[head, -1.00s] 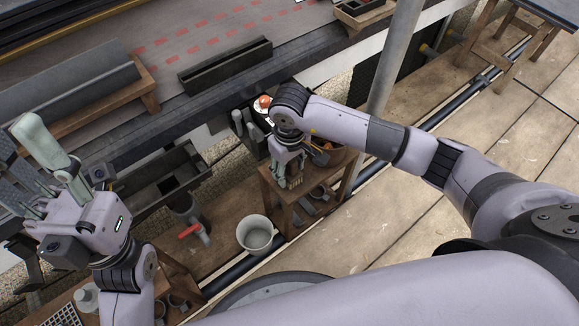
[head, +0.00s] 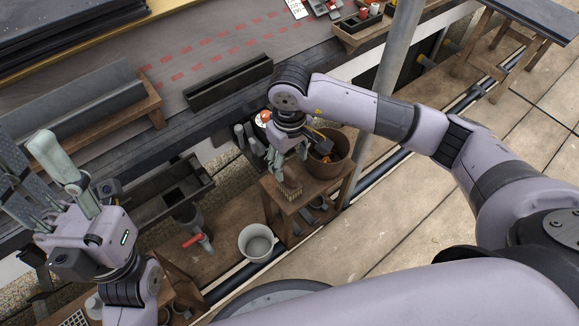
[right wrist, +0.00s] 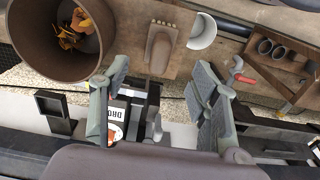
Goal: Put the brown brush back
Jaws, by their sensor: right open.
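The brown brush (head: 289,190) lies on the small wooden stand, its pale bristles towards the stand's front edge. It also shows in the right wrist view (right wrist: 161,48), with its handle end towards my gripper. My right gripper (head: 277,166) is open and empty, just behind the brush in the head view. In the right wrist view its fingers (right wrist: 160,78) are spread wide, with the brush beyond the tips and apart from them. My left gripper (head: 48,172) is at the far left, its fingers apart with nothing seen between them.
A brown bucket (head: 326,158) with orange leaf-like scraps stands beside the brush on the wooden stand (head: 300,208). A pale bucket (head: 257,243) is on the floor in front. A grey pole (head: 385,90) rises to the right.

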